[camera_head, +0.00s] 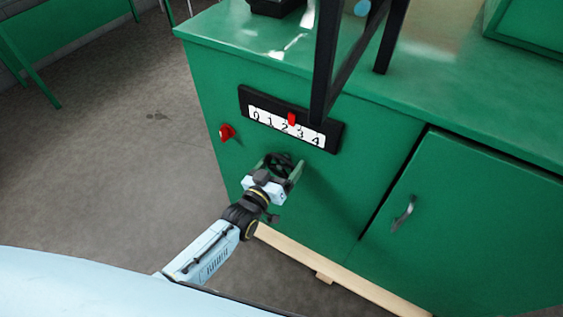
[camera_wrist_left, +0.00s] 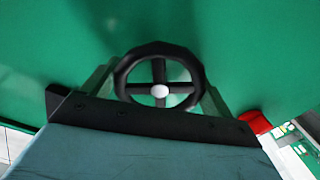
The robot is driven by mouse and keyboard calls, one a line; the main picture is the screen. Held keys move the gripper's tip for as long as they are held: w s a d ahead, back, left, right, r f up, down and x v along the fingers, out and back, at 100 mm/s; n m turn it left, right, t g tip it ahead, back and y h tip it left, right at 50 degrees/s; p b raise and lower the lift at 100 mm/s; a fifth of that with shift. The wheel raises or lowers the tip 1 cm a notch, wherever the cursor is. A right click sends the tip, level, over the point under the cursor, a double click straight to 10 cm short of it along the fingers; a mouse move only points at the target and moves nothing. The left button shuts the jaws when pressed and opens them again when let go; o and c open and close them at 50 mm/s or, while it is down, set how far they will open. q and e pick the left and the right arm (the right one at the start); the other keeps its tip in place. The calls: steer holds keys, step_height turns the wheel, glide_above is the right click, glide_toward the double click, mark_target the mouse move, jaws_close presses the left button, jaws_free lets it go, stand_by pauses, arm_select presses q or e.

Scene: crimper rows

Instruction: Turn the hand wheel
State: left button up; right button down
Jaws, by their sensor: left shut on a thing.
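The black hand wheel (camera_head: 283,162) is on the front of the green cabinet, below the number scale. In the left wrist view the wheel (camera_wrist_left: 160,58) shows spokes and a pale hub. My left gripper (camera_head: 279,168) is at the wheel, shut on its rim with one finger on either side. The scale (camera_head: 290,122) reads 0 to 4 on a black-framed plate, and its red pointer (camera_head: 292,118) stands between 2 and 3, close to the 2. My right gripper does not show.
A red knob (camera_head: 226,132) sticks out left of the wheel and also shows in the left wrist view (camera_wrist_left: 256,121). A cabinet door with a metal handle (camera_head: 403,213) is at the right. A black frame (camera_head: 325,70) stands above the scale. Open floor lies at the left.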

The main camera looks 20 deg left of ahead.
arm_select(q)
steer(key=m, duration=0.3)
steer(key=shift+m, duration=0.3)
steer(key=shift+m+p, duration=0.4)
steer(key=shift+m, duration=0.9)
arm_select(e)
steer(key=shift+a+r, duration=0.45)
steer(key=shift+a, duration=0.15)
arm_select(q)
steer(key=o, duration=0.8)
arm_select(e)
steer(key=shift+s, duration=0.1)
arm_select(q)
steer(key=shift+s+a, duration=0.1)
